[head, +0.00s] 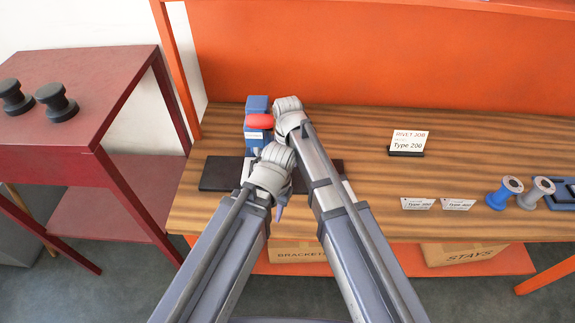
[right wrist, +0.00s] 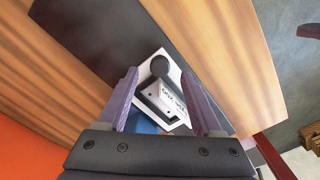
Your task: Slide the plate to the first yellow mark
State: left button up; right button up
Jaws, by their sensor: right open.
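A white plate (right wrist: 177,68) lies on a long dark strip (right wrist: 92,38) in the right wrist view. It carries a black round knob (right wrist: 159,66) and a dark block with a white label. My right gripper (right wrist: 160,74) is open, its two fingers on either side of the knob; I cannot tell whether they touch it. In the head view the dark strip (head: 220,174) lies on the bench, with a sliver of the white plate (head: 247,169) beside my left wrist. One left gripper finger (head: 280,212) shows below that wrist; its opening is hidden. No yellow mark is visible.
A blue dispenser (head: 257,104) with a red top stands behind the strip. A sign (head: 409,140) reads "RIVET JOB Type 200". A red side table (head: 85,100) stands left.

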notch_tip(320, 180, up, 5)
jog(key=p, duration=0.3)
jog(key=shift+f+p, duration=0.1)
jog(key=shift+p, duration=0.3)
pick_arm(q)
notch_tip(320, 180, up, 5)
jog(key=shift+f, duration=0.15)
pick_arm(e)
jog(key=shift+f, duration=0.1)
